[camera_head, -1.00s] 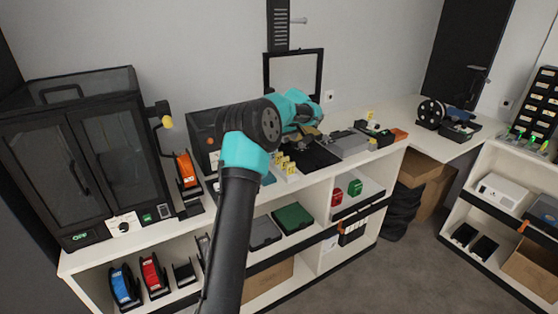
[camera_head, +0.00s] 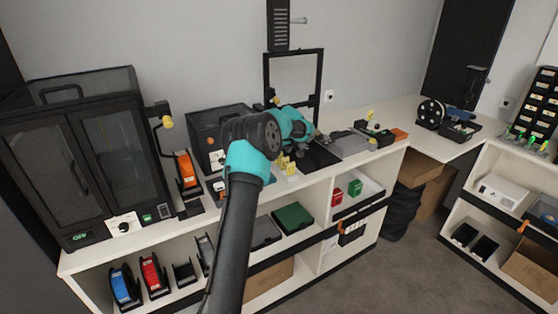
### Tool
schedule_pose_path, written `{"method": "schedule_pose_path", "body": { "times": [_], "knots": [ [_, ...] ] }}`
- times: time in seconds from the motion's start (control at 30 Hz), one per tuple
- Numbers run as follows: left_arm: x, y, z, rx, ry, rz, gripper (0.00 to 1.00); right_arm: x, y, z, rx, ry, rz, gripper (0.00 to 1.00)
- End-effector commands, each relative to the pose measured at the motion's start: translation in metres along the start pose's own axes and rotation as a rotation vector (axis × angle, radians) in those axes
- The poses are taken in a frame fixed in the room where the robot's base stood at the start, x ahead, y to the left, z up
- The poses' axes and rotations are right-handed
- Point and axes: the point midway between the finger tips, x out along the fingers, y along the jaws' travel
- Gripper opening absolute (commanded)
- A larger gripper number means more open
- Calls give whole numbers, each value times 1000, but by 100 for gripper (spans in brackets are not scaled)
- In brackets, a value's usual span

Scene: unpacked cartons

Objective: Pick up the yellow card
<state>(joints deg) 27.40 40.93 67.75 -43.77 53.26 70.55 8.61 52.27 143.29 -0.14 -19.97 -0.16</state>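I cannot tell which one is meant. One arm, which I take to be my left, rises from the bottom and bends right over the counter. Its gripper (camera_head: 310,138) is small and mostly hidden by the wrist, above the dark mat right of the cards. I cannot see whether its fingers are open or hold anything. My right gripper is not in view.
A dark glass-doored cabinet (camera_head: 85,165) stands at the left, with an orange spool (camera_head: 186,168) beside it. A black upright frame (camera_head: 320,85) stands behind the arm. A grey box (camera_head: 346,143) is to the right. Shelves below hold red, green and blue items.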

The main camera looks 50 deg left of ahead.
Motion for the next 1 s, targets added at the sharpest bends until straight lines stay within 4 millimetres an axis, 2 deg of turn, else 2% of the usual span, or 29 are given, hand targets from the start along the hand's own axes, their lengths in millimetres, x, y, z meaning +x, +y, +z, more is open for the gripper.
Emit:
{"method": "schedule_pose_path", "body": {
  "times": [0.2, 0.3, 0.8, 1.0],
  "knots": [
    [32, -1, 0, 1, -1, -2, 72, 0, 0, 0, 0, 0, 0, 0],
    [39, -1, -1, 0, 0, -1, 72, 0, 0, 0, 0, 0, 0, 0],
    [41, -1, -1, 0, 0, 0, 72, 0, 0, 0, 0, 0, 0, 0],
    [41, -1, -1, 0, 0, 0, 54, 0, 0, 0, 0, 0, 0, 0]
  ]
}}
